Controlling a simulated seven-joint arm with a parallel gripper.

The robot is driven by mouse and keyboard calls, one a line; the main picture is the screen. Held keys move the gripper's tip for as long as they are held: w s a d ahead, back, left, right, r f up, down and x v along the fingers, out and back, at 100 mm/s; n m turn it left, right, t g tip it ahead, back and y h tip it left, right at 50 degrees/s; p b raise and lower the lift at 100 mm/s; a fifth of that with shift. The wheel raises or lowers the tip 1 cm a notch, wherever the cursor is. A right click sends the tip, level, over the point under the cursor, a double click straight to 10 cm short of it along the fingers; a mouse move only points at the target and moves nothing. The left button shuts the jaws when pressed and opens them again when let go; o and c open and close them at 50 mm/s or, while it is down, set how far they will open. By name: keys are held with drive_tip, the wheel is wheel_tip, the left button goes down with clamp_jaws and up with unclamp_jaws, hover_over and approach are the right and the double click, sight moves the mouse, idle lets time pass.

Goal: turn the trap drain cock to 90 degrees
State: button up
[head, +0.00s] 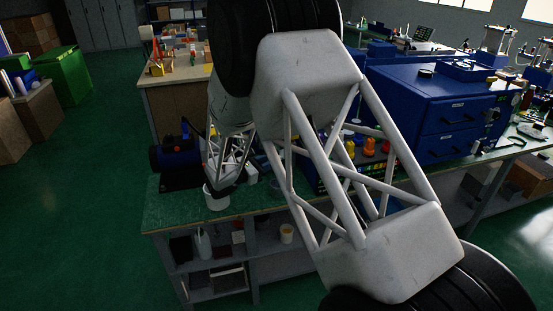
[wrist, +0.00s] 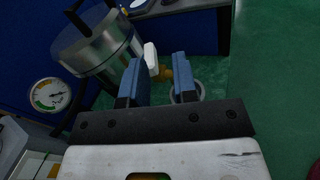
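What looks like the drain cock shows in the wrist view as a white lever (wrist: 151,58) beside a small brass-coloured fitting (wrist: 166,73). My gripper (wrist: 156,60) is open, with one blue finger on each side of the lever. The lever appears in the gap, nearer the left finger, and I see no clear contact. How deep it sits between the fingers, and its exact angle, I cannot tell. In the head view my own arm hides the cock, and the fingers cannot be made out.
A metal cylinder (wrist: 92,45) and a round gauge (wrist: 48,95) stand left of the fingers. A white container (head: 216,198) sits at the green bench's (head: 165,212) front edge; its rim (wrist: 200,88) shows behind the right finger. A blue machine (head: 168,157) stands left; a blue cabinet (head: 425,105) stands right.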

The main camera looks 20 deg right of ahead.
drive_tip(key=f+n, duration=0.1)
drive_tip(key=w+a+f+n+t, duration=0.1)
drive_tip(key=n, duration=0.1)
drive_tip(key=shift+w+a, duration=0.1)
drive_tip(key=shift+w, duration=0.1)
drive_tip(key=shift+w, duration=0.1)
drive_tip(key=shift+x, duration=3.85)
drive_tip(key=shift+r, duration=0.1)
clamp_jaws()
